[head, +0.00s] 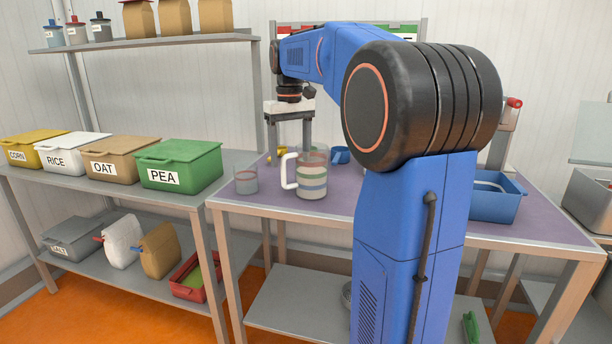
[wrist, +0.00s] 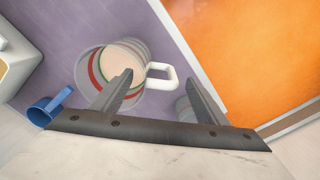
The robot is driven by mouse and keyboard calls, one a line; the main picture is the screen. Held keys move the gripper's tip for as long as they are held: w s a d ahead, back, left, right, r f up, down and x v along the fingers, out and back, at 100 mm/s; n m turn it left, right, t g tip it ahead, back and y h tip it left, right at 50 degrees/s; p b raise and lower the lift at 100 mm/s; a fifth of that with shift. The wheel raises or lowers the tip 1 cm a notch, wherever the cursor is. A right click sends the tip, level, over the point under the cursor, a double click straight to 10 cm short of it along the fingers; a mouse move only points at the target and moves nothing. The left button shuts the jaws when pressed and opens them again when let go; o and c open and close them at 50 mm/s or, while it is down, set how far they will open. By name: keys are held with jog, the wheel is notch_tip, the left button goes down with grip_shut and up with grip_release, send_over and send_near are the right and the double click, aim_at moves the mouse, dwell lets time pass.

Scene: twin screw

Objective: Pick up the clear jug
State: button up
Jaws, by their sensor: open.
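The clear jug (head: 313,181) stands upright on the purple table top, with coloured bands around it and a white handle on its left in the head view. In the wrist view the jug (wrist: 92,66) is seen from above, its handle pointing right. My gripper (head: 291,139) is open and empty, pointing down above and behind the jug in the head view. In the wrist view its fingers (wrist: 158,80) reach toward the handle, one overlapping the jug's near side and the other to the right of the handle. I see no contact.
A clear tumbler (head: 246,181) stands left of the jug; a finger partly covers it in the wrist view. A blue cup (head: 340,155) stands behind the jug. A blue bin (head: 495,206) sits right, beyond my arm. Labelled bins, including the green PEA bin (head: 180,166), fill the left shelf.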

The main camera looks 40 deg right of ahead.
jog(key=shift+f, duration=3.6)
jog(key=shift+c, duration=0.5)
grip_shut()
jog(key=shift+r, duration=0.1)
notch_tip(320, 180, up, 10)
jog(key=shift+f, duration=0.1)
